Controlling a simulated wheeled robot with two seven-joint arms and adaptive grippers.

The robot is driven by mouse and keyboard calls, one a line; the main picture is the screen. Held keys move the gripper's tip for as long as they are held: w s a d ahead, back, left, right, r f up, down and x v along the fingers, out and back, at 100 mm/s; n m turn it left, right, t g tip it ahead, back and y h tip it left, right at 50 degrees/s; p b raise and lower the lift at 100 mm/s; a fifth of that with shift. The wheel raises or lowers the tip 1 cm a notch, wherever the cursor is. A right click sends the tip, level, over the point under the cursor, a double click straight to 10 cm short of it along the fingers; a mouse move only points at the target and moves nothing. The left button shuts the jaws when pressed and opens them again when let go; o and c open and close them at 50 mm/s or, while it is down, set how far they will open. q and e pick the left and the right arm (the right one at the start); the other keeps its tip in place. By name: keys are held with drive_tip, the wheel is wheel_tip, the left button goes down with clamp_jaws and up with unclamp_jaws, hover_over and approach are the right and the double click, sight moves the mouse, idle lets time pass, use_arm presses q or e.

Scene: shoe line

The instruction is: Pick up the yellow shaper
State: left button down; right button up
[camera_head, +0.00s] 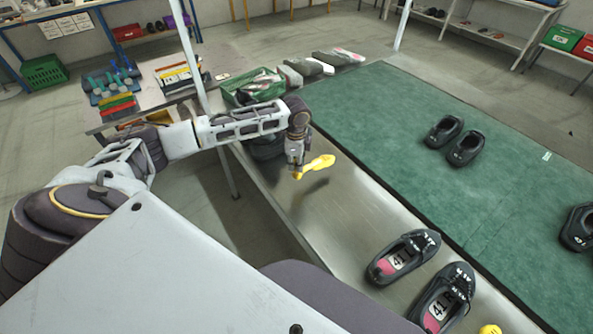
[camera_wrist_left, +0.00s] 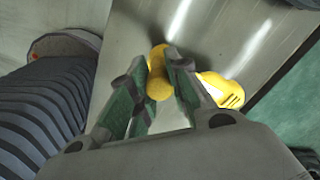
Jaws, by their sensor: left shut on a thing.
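A yellow shaper (camera_head: 319,163) is held above the metal strip of the table in the head view. My left gripper (camera_head: 296,173) points down and is shut on it near its left end. In the left wrist view the yellow shaper (camera_wrist_left: 219,86) shows on both sides of the fingers of my left gripper (camera_wrist_left: 166,80), which close around its narrow part. A dark shadow or reflection lies on the metal below it. A second yellow piece (camera_head: 490,329) shows at the bottom edge of the head view, mostly cut off. My right gripper is not in view.
Two dark shoes marked 41 (camera_head: 403,257) stand on the metal strip (camera_head: 340,215) at the front. A pair of black shoes (camera_head: 466,148) sits on the green mat (camera_head: 400,110). A green crate (camera_head: 252,88) stands behind my left arm.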

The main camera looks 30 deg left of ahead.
use_arm(q)
drive_tip(key=shift+r, duration=1.7)
